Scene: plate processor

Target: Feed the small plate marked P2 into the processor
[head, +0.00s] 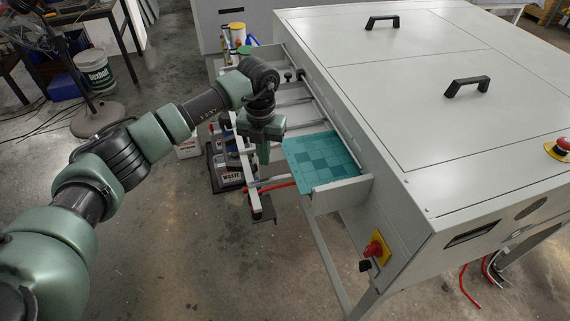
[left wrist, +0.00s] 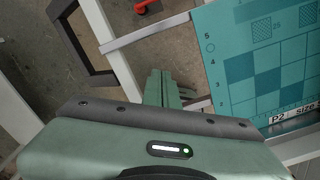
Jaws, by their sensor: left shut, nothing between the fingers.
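The teal checkered plate (head: 320,157) lies flat on the feed rack at the near end of the processor (head: 420,100). My left gripper (head: 263,158) is beside the plate's left edge, over the rack's outer side. In the left wrist view its fingers (left wrist: 161,88) are together and empty, apart from the plate. My right gripper is in neither view.
The feed rack's outer rail (head: 246,170) runs along its left side, with crossbars behind the plate. A red emergency button (head: 374,249) sits on the processor's near side. The floor at the front is clear.

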